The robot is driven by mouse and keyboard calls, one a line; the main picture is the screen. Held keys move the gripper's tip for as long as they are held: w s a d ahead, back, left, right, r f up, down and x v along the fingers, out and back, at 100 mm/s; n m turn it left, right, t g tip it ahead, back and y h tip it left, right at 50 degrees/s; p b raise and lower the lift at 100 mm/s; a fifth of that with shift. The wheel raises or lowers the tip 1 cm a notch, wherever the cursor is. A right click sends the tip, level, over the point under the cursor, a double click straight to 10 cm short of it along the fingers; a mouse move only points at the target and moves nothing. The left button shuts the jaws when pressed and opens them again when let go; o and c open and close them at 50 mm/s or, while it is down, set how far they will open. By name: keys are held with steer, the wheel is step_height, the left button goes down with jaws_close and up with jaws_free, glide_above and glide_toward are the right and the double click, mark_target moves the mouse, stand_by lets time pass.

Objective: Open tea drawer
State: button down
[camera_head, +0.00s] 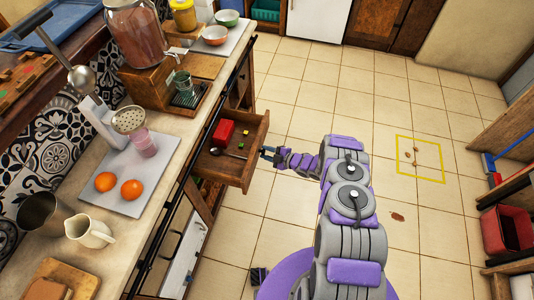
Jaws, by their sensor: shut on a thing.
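A wooden drawer (237,169) stands pulled out from the counter in the head view, left of my arm. Inside it are a red box (223,133), a spoon (228,153) and a few small green and yellow pieces. My gripper (268,153) is at the middle of the drawer's front edge, shut on its handle. The handle itself is mostly hidden by the gripper.
The counter (190,150) runs along the left with a wooden dispenser, two oranges (132,189) and a white pitcher (90,232). Tiled floor is open to the right, with a yellow-marked square (441,165) and shelving with a red bin (507,229).

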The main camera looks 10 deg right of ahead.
steer(key=c, duration=1.2)
jaws_free()
steer(key=shift+s+f, duration=0.2)
steer(key=shift+c, duration=0.2)
steer(key=o, duration=0.5)
steer(key=shift+d+r, duration=0.15)
steer(key=shift+d, duration=0.7)
steer(key=shift+c, duration=0.2)
steer(key=p+v, duration=0.3)
steer(key=v, duration=1.4)
steer(key=shift+d, duration=0.45)
steer(key=shift+w+a, duration=0.15)
steer(key=shift+a, duration=0.1)
